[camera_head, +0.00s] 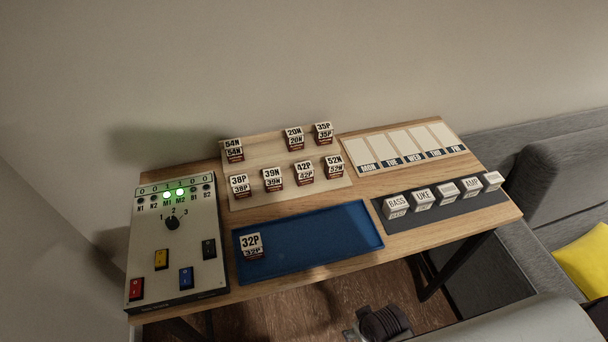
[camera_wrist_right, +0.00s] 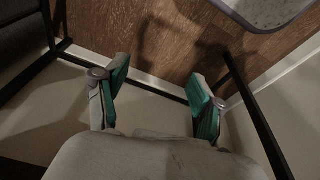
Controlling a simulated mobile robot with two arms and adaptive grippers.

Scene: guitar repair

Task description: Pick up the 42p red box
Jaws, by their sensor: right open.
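The 42P box (camera_head: 305,174) has a white top and a dark red lower front. It stands on the pale board in the front row, between the 39N box (camera_head: 273,180) and the 52N box (camera_head: 333,167). My right gripper (camera_wrist_right: 160,92) shows in the right wrist view, with two green-padded fingers spread wide and nothing between them. It faces the floor and dark metal legs, away from the boxes. My left gripper is not in view.
The 38P (camera_head: 240,187), 54N (camera_head: 234,150), 20N (camera_head: 295,139) and 35P (camera_head: 323,133) boxes share the board. A blue tray (camera_head: 325,245) holds the 32P box (camera_head: 252,246). A switch panel (camera_head: 150,235) stands left, and a weekday board (camera_head: 405,148) lies right.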

